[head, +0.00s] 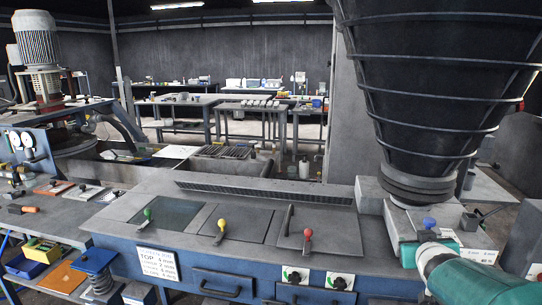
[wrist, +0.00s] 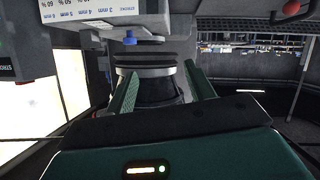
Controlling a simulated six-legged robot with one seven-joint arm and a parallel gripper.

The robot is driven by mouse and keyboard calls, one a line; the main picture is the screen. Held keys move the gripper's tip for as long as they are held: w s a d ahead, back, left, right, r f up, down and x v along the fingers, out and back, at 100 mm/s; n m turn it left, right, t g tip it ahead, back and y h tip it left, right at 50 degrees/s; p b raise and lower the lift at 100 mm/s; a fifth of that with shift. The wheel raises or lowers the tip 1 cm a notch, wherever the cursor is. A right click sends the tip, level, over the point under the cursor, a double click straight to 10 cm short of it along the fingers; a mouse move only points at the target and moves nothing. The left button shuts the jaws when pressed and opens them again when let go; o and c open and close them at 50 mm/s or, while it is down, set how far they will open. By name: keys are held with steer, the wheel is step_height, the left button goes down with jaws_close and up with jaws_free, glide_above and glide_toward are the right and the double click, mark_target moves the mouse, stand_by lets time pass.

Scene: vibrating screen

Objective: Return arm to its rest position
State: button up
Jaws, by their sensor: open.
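My gripper (wrist: 162,76) is open in the wrist view, with its two teal fingers apart and nothing held between them. Beyond the fingers is a dark ribbed round part with light rings (wrist: 146,62). The wrist picture appears upside down. In the head view my teal arm (head: 492,278) reaches in at the lower right, beside the base of the black ribbed hopper (head: 440,90). A blue knob (head: 430,222) stands near my arm there; a blue knob (wrist: 130,38) also shows in the wrist view. My fingertips are not clear in the head view.
The grey machine top has levers with green (head: 147,213), yellow (head: 221,224) and red (head: 307,233) knobs. A motor (head: 38,42) stands at the left, above a cluttered side table (head: 100,207). Work tables (head: 250,107) stand at the back. Open space lies above the panel.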

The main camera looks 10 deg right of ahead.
steer(key=s+a+f+n+g+y, duration=0.1)
steer(key=s+a+g+y, duration=0.1)
steer(key=s+a, duration=0.7)
steer(key=s+a+f+n+g+y, duration=0.1)
steer(key=s+a+f+g+y, duration=0.1)
steer(key=s+a, duration=0.8)
steer(key=a+g+y, duration=0.1)
steer(key=a+g, duration=0.1)
steer(key=a, duration=0.4)
steer(key=shift+s+g+y, duration=0.15)
steer(key=shift+g+y, duration=0.15)
steer(key=shift+g, duration=0.1)
steer(key=c, duration=0.4)
steer(key=shift+d, duration=0.1)
